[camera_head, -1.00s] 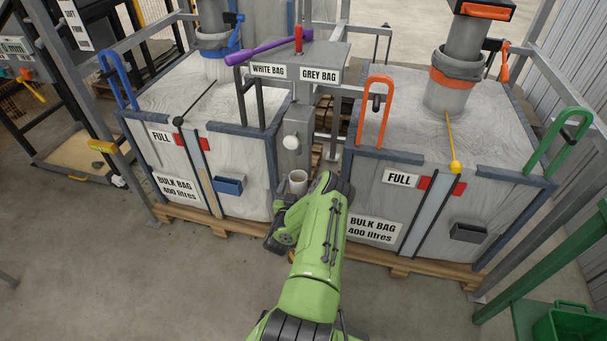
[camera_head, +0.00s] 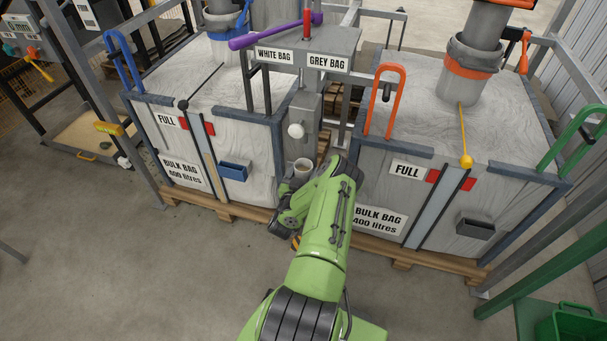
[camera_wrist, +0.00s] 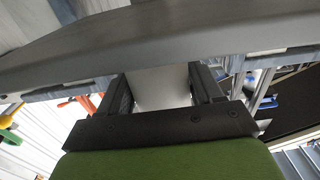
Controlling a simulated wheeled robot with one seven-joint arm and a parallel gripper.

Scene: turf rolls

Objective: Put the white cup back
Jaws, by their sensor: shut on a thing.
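In the wrist view a plain white surface of the cup (camera_wrist: 160,86) fills the gap between the two dark fingers of my gripper (camera_wrist: 161,84). My gripper is shut on the cup. My arm hides the fingers in the head view. Whether anything supports the cup from below is hidden.
The left bulk bag (camera_head: 215,150) and right bulk bag (camera_head: 400,200) stand close on either side. A grey post (camera_head: 305,108) with a white knob (camera_head: 296,130) rises behind the cup. In the wrist view, a grey bar (camera_wrist: 160,38) crosses close above the fingers. The floor at left is clear.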

